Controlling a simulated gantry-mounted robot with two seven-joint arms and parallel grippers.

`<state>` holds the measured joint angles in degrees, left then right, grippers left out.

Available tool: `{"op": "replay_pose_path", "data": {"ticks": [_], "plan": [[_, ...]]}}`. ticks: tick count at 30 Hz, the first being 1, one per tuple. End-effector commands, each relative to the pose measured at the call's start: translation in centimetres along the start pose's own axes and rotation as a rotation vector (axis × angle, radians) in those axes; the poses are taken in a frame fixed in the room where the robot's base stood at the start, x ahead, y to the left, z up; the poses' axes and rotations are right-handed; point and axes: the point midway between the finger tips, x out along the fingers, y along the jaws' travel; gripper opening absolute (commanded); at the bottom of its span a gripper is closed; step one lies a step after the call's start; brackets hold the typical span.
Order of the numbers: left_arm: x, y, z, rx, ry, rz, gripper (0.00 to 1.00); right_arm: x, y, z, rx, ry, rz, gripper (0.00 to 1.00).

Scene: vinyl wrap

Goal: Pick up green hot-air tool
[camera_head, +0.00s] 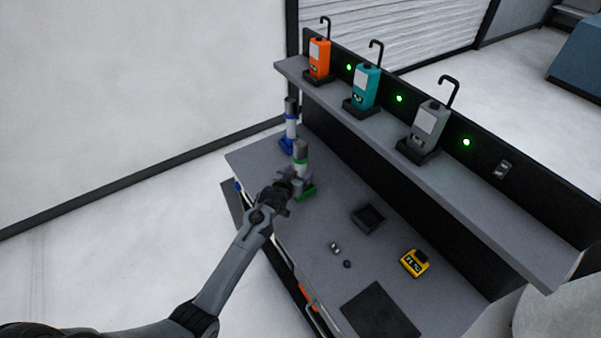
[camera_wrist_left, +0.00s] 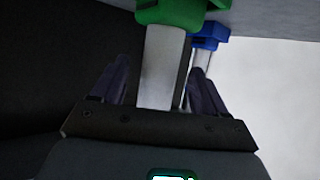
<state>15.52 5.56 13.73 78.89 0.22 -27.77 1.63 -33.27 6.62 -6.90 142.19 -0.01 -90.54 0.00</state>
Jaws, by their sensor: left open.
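The green hot-air tool (camera_head: 301,158) stands upright on the workbench, with a grey top, a pale body and a green base. In the left wrist view its pale body (camera_wrist_left: 160,65) lies between my fingers, with the green part at the top edge. My left gripper (camera_head: 291,184) is at the tool's lower body. In the left wrist view the left gripper (camera_wrist_left: 160,85) is open, with one finger on each side of the body; I cannot tell whether either touches it. My right gripper is in neither view.
A similar blue tool (camera_head: 290,122) stands just behind, also in the left wrist view (camera_wrist_left: 206,38). A shelf (camera_head: 470,198) above the bench holds orange (camera_head: 320,58), teal (camera_head: 367,85) and grey (camera_head: 429,126) devices. A black tray (camera_head: 368,217), yellow device (camera_head: 414,263) and dark mat (camera_head: 380,312) lie on the bench.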

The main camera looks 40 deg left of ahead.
Motion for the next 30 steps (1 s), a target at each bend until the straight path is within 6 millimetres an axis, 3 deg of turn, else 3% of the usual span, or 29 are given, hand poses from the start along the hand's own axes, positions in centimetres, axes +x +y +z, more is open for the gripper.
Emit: {"op": "replay_pose_path", "data": {"ticks": [10,22,30], "plan": [[3.8,0.0,0.3,-0.001,-0.001,0.000,0.74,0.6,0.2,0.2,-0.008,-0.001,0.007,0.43],[4.5,0.0,0.2,-0.001,0.000,0.000,0.74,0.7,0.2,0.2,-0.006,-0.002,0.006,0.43],[4.5,0.0,0.2,-0.001,0.000,0.000,0.34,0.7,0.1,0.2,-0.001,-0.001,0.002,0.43]]}}
